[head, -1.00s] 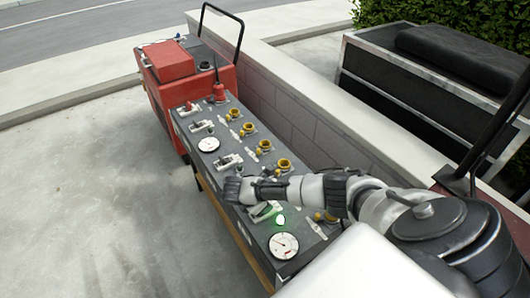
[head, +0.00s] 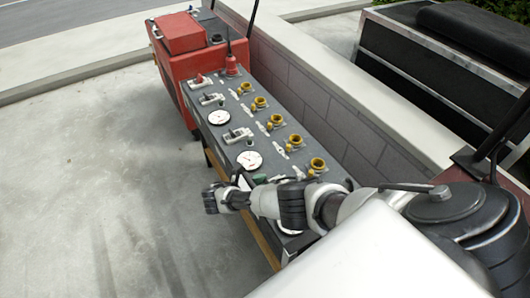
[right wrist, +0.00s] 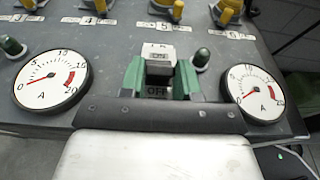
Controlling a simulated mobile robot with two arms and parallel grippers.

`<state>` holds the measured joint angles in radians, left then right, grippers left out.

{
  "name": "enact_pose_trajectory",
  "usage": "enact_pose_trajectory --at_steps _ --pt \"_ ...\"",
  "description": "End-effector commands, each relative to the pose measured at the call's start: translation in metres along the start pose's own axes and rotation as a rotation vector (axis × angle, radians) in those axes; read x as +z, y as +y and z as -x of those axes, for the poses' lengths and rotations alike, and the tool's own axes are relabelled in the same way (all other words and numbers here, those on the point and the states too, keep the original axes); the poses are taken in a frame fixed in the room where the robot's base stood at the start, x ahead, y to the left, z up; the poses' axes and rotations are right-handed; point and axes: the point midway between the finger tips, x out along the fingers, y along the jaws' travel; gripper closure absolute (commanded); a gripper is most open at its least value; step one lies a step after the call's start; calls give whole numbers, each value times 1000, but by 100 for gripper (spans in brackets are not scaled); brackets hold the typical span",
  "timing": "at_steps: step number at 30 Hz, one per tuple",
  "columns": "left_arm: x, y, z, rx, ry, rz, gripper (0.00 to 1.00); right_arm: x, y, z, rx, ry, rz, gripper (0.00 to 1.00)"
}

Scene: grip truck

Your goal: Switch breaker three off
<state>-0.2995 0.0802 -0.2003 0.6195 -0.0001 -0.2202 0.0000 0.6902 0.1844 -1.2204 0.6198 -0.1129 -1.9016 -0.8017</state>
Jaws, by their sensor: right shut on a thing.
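In the right wrist view a breaker with a grey lever (right wrist: 158,71) stands on the dark panel. Its ON marking shows above the lever and OFF below; its number cannot be read surely. My right gripper (right wrist: 160,82) is shut on the lever, with a green finger pad on each side. In the head view my right gripper (head: 261,180) is over the near part of the panel (head: 282,112), and the arm hides most of this breaker. The green lamp (right wrist: 201,57) right of the breaker looks dark. My left gripper is not in view.
Dial gauges stand left (right wrist: 53,80) and right (right wrist: 254,93) of the breaker. Yellow sockets (head: 275,122) line the panel's wall side. Other breakers (head: 238,135) and a red box (head: 182,34) lie farther off. A low wall (head: 330,115) runs along the right.

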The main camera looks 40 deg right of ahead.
Motion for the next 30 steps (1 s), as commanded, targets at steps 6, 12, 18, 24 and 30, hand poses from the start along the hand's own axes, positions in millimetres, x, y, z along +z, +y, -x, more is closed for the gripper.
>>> enact_pose_trajectory --at_steps 6,12,18,24,30 --pt "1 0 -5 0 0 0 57 -3 0 2 1 -36 0 92" --pt "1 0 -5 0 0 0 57 -2 0 2 0 -43 1 92" --pt "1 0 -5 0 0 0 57 -2 0 2 1 -42 1 92" --pt "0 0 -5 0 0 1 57 -2 0 2 0 -42 1 43" --pt "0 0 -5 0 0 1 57 -2 0 1 0 -43 1 43"
